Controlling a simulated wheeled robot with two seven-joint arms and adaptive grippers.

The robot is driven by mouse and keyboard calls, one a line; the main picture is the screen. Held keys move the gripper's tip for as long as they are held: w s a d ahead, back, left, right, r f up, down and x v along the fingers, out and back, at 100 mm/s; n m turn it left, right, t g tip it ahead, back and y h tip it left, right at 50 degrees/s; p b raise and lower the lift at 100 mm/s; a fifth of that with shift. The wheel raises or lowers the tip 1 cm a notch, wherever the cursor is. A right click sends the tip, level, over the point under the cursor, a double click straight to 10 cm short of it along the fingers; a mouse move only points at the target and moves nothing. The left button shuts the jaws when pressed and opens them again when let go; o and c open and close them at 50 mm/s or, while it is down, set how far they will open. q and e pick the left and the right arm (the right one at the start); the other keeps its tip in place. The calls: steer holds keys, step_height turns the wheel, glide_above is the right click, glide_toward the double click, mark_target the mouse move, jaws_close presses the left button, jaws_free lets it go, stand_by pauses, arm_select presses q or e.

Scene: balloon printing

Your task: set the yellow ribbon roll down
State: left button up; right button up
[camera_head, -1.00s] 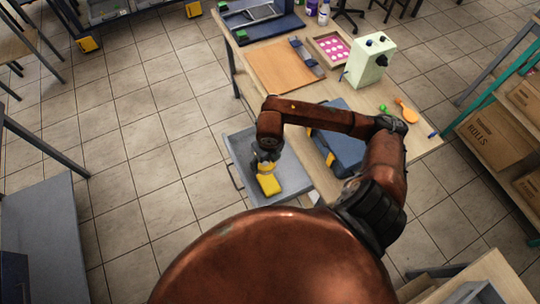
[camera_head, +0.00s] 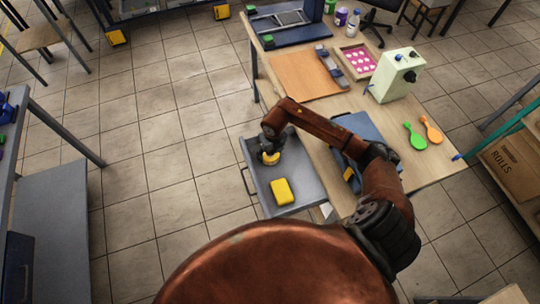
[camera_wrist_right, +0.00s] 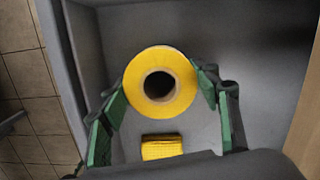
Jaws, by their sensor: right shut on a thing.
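The yellow ribbon roll (camera_head: 270,159) is a ring with a dark open core. In the right wrist view the yellow ribbon roll (camera_wrist_right: 184,72) sits between the green-padded fingers of my right gripper (camera_wrist_right: 160,92), which touch its sides. In the head view my right gripper (camera_head: 268,154) is shut on the roll over the far left part of the open grey drawer (camera_head: 305,178). Whether the roll touches the drawer floor I cannot tell. My left gripper is not in view.
A yellow block (camera_head: 282,191) lies in the drawer, near the roll; it also shows in the right wrist view (camera_wrist_right: 161,148). The drawer floor right of the roll is clear. The wooden table (camera_head: 330,118) carries a blue case (camera_head: 362,128) and a pale green machine (camera_head: 396,76).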

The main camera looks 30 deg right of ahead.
steer(key=shift+f, duration=0.85)
steer(key=shift+f, duration=0.1)
steer(key=o, duration=1.2)
steer(key=shift+r, duration=0.2)
steer(key=r, duration=0.4)
steer(key=s+r+p, duration=0.1)
steer(key=r, duration=0.6)
steer(key=shift+s+r, duration=0.25)
steer(key=shift+r, duration=0.1)
